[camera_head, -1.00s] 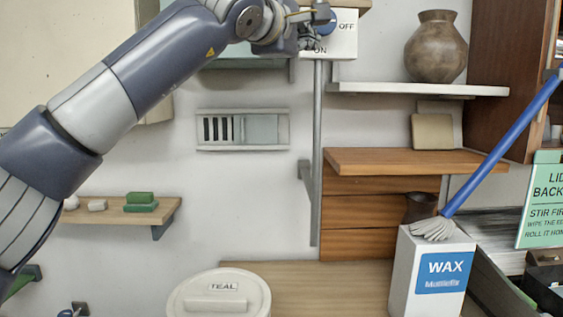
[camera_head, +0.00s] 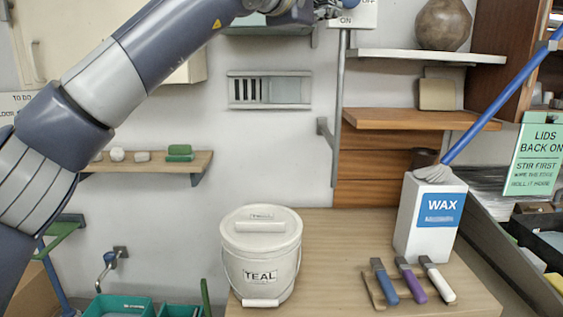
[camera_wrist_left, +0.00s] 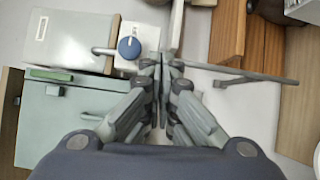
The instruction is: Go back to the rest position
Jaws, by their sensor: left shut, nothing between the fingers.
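My left arm comes in from the left of the head view and reaches up to the top edge. My left gripper (camera_head: 326,10) is partly cut off there, in front of or beside the white ON/OFF switch box (camera_head: 352,18). In the left wrist view the two fingers of the left gripper (camera_wrist_left: 163,66) are together with nothing between them. The switch box with its blue knob (camera_wrist_left: 130,47) is just left of the fingertips in that view; I cannot tell whether they touch. My right gripper is in neither view.
A lidded TEAL bucket (camera_head: 262,285) stands on the wooden table (camera_head: 330,250). A white WAX box (camera_head: 428,225) and several handled tools (camera_head: 411,281) are to its right. A blue-handled mop (camera_head: 500,94) leans across the right. Shelves (camera_head: 415,118) line the wall.

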